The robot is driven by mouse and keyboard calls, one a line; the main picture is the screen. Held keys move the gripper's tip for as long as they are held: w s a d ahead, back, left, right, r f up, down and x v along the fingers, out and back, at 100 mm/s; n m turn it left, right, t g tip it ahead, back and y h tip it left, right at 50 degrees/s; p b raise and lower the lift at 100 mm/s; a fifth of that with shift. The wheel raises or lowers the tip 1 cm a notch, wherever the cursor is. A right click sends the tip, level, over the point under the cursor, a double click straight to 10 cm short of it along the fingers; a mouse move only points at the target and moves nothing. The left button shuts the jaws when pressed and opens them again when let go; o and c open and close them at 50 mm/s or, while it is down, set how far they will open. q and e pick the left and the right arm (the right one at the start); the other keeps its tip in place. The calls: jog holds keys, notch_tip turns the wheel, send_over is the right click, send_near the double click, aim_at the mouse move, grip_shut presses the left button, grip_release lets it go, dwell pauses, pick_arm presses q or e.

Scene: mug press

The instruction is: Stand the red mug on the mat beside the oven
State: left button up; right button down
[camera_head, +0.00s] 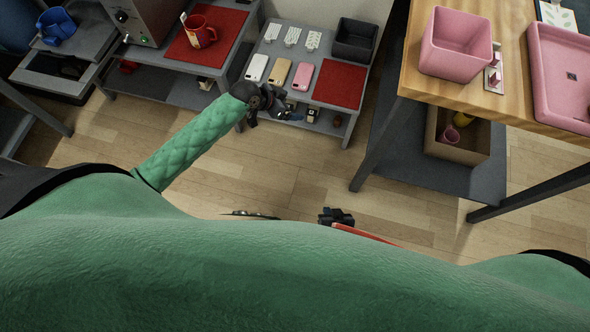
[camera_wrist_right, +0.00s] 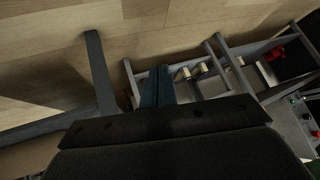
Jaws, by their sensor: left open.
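The red mug (camera_head: 198,32) is upright on the red mat (camera_head: 226,17), on the grey table beside the oven (camera_head: 150,14). A small pale tag or stick shows at its left rim. My left gripper (camera_head: 284,112) is open and away from the mug, below and right of it in the picture, by the front edge of the low table with phones. I see nothing held in it. My right gripper (camera_head: 337,217) is low in the middle of the head view, partly hidden by my body; its jaws cannot be made out.
The low table carries several phones (camera_head: 279,71), a second red mat (camera_head: 340,84) and a dark bin (camera_head: 355,39). A wooden table (camera_head: 510,105) with pink containers (camera_head: 456,46) stands right. A blue mug (camera_head: 57,25) sits far left. The floor (camera_head: 270,175) between is clear.

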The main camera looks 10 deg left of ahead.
pick_arm(q)
jog(key=s+d+f+n+y, duration=0.1)
jog(key=s+d+f+n, duration=0.1)
jog(key=s+f, duration=0.4)
jog(key=s+d+f+n+t+y, duration=0.1)
jog(key=s+d+f+n, duration=0.2)
jog(key=s, duration=1)
jog(key=s+d+f+n, duration=0.2)
jog(key=s+d+f, duration=0.1)
jog(key=s+f, duration=0.6)
jog(key=shift+s+t+y, duration=0.3)
jog(key=shift+s+y, duration=0.1)
pick_arm(e)
jog(key=shift+w+r, duration=0.1)
jog(key=shift+w, duration=0.05)
